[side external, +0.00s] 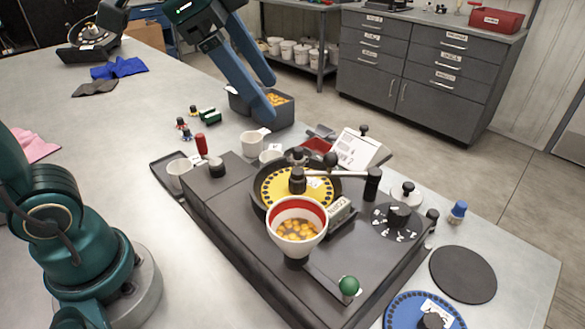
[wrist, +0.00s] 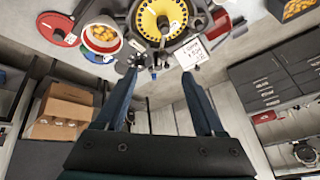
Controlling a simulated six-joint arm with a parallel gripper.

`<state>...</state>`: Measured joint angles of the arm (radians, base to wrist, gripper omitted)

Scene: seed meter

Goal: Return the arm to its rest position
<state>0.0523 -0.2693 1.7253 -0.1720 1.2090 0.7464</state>
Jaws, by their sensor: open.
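My gripper (side external: 268,97) is open and empty, raised above the far side of the bench near a grey bin of yellow pieces (side external: 278,101). Its two blue fingers stand wide apart in the wrist view (wrist: 158,73), with nothing between them. The seed meter (side external: 228,205) is a dark grey block on the bench, apart from my gripper. It carries a yellow disc (side external: 273,188) and a white hopper with a red inner band (side external: 298,243), holding yellow seeds. The yellow disc (wrist: 150,20) and hopper (wrist: 101,50) also show at the top of the wrist view.
White cups (side external: 251,144), a red-handled tool (side external: 201,145) and small coloured parts (side external: 208,116) stand near the meter. A white card (side external: 357,146) leans behind it. A blue disc (side external: 405,312) and black disc (side external: 463,275) lie at front right. The bench's left middle (side external: 130,125) is mostly bare.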

